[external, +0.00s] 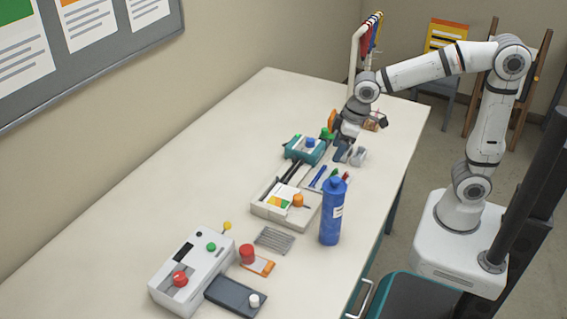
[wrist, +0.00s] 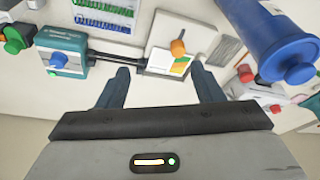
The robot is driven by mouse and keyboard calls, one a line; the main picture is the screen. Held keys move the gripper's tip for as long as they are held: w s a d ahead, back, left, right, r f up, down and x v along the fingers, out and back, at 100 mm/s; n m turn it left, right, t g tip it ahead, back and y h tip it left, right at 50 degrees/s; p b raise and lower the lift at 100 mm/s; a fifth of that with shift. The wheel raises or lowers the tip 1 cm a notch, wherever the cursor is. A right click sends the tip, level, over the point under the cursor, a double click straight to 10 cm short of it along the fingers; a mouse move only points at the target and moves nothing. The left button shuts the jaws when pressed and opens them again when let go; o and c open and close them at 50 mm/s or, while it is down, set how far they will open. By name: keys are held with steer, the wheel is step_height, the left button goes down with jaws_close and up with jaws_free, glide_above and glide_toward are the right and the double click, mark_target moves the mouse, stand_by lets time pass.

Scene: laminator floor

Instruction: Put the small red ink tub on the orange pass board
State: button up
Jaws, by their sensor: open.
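The small red ink tub (external: 247,253) stands upright beside the laminator at the near part of the table. The orange pass board (external: 264,268) lies flat right against it in the picture. I cannot tell whether the tub stands behind the board's edge or overlaps it. In the wrist view a small red shape, likely the tub (wrist: 245,72), shows at the right. My gripper (external: 349,153) is far from both, over the table's far half by the teal device. Its fingers (wrist: 161,86) are apart with nothing held between them.
A tall blue bottle (external: 331,212) stands between my gripper and the tub, near the table's right edge. A white tray (external: 268,208) and wire rack (external: 274,240) lie nearby. The white laminator (external: 205,265) has a red knob (external: 180,279). The teal device (external: 305,149) is beside my gripper.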

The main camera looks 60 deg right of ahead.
steer(key=s+d+f+m+h, duration=0.1)
steer(key=s+d+m, duration=0.3)
steer(key=s+d, duration=0.8)
steer(key=s+f, duration=0.1)
steer(key=s, duration=0.2)
steer(key=shift+s+d+f+g, duration=0.2)
steer(key=shift+s+d+g, duration=0.1)
steer(key=shift+d, duration=0.1)
